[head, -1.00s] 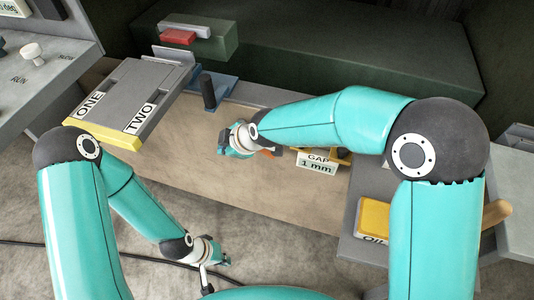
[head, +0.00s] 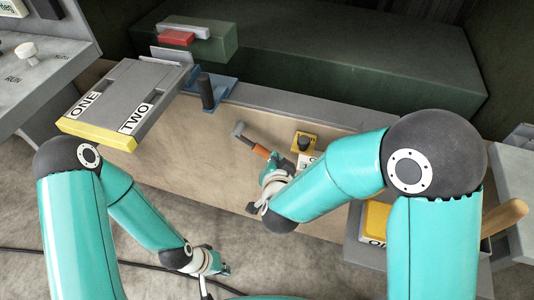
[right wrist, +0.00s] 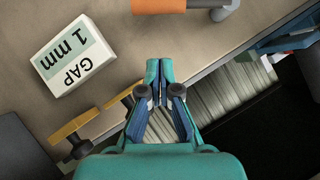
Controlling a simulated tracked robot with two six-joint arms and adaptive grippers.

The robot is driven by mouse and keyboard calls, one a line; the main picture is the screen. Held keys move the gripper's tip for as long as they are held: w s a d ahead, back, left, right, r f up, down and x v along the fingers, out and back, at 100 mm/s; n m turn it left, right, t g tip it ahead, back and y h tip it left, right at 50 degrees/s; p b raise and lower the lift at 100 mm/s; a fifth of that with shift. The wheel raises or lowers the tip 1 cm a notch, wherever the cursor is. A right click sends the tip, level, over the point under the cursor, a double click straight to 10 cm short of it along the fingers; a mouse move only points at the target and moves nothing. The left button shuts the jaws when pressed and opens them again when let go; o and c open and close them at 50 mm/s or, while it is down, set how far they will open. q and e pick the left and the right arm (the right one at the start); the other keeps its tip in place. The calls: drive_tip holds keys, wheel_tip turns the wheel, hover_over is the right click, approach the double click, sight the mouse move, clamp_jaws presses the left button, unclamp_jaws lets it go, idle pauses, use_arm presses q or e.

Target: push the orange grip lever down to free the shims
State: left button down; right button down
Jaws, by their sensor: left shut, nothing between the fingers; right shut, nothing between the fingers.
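The orange lever grip (head: 262,152) sits on a grey arm slanting up-left across the tan bench side. It also shows at the top edge of the right wrist view (right wrist: 158,5), cut off by the frame. My right gripper (head: 270,178) is shut and empty, just nearer than the grip in the head view. In the right wrist view its fingertips (right wrist: 160,65) are apart from the grip. My left gripper (head: 222,268) is shut and empty, low over the floor. I cannot make out the shims for certain.
A white GAP 1 mm block (right wrist: 72,55) and a yellow block with a black knob (head: 305,142) stand right of the lever. The ONE/TWO panel (head: 130,90) and a blue-based dark post (head: 207,92) lie left. A yellow box (head: 376,220) is at right.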

hover_over(267, 155)
drive_tip(key=s+d, duration=0.2)
drive_tip(key=s, duration=0.1)
wheel_tip(267, 155, down, 3)
drive_tip(key=shift+w+a+f+p, duration=0.1)
drive_tip(key=shift+w+a+f, duration=0.15)
drive_tip(key=shift+f, duration=0.25)
drive_tip(key=shift+w+a+f+p, duration=0.1)
drive_tip(key=shift+w+a+f, duration=0.1)
drive_tip(key=shift+a+f, duration=0.25)
drive_tip(key=shift+w+a+f+p, duration=0.1)
drive_tip(key=shift+w+a+f, duration=0.1)
drive_tip(key=shift+f, duration=0.35)
